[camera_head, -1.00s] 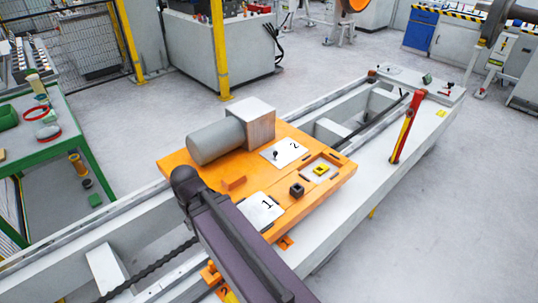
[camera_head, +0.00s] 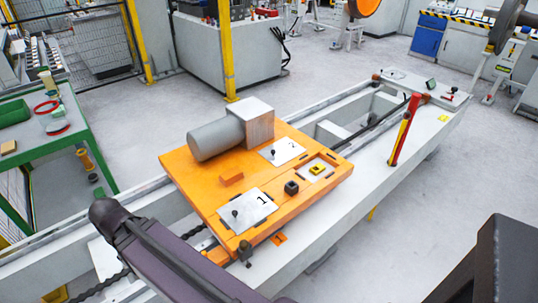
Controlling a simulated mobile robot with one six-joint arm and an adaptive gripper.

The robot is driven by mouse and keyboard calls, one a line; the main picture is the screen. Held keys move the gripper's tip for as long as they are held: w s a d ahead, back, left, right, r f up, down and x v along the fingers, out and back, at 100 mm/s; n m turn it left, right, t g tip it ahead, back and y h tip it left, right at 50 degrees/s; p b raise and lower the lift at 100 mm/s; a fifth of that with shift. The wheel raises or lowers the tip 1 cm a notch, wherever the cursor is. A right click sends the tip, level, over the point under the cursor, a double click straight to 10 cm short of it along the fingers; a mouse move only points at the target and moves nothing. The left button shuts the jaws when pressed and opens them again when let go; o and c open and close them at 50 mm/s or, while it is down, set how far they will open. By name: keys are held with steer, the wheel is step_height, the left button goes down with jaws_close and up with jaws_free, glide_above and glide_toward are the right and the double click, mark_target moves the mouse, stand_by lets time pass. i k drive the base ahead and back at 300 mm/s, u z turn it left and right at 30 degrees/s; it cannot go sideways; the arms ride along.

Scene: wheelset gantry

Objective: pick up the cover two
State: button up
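Cover two (camera_head: 288,152) is a white plate marked 2 with a small dark knob. It lies on the orange table (camera_head: 205,189), right of a grey motor-like cylinder with a pale block. Cover one (camera_head: 256,209), a white plate marked 1 with a dark knob, lies nearer the front of the same table. My gripper is not in view. My dark arm link crosses the lower left, apart from cover two in the picture. A dark shape at the lower right edge may be another part of me.
The grey cylinder (camera_head: 212,140) and its block (camera_head: 256,122) rise close behind cover two. A red and yellow post (camera_head: 403,132) stands on the gantry. A green table is at left.

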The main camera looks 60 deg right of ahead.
mark_target(284, 150)
steer(key=u, duration=0.3)
steer(key=k, duration=1.05)
steer(key=z, duration=1.85)
steer(key=i, duration=0.35)
steer(key=u, duration=0.3)
